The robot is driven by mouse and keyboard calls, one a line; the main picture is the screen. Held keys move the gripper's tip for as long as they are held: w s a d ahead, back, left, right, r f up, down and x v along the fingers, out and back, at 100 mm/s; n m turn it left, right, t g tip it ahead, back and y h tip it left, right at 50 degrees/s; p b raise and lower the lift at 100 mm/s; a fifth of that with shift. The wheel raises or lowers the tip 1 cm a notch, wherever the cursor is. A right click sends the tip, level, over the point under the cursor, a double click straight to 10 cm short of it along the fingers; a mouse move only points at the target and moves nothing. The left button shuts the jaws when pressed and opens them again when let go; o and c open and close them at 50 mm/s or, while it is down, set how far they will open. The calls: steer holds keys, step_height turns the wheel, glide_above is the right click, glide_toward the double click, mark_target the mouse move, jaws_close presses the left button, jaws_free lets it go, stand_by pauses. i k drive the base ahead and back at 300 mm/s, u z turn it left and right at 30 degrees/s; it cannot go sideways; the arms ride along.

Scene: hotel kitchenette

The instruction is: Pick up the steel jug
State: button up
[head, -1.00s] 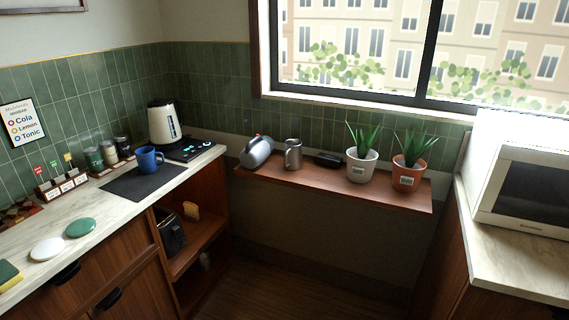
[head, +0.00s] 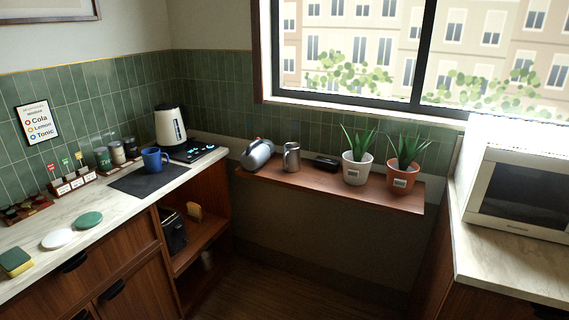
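A small upright steel jug (head: 291,157) with a handle on its left stands on the brown wooden shelf (head: 330,190) under the window. Just left of it, a larger silver vessel (head: 257,154) with a red part near its top lies tilted on the same shelf. The two are close together; I cannot tell whether they touch. My gripper is not in view.
Right of the jug are a black object (head: 325,162), a white potted plant (head: 356,170) and a terracotta potted plant (head: 402,177). The left counter holds a kettle (head: 170,127) and blue mug (head: 153,160). A microwave (head: 520,195) stands right. Floor (head: 290,290) before the shelf looks clear.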

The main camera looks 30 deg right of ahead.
mark_target(292, 156)
steer(key=z, duration=0.1)
steer(key=i, duration=0.95)
steer(key=u, duration=0.05)
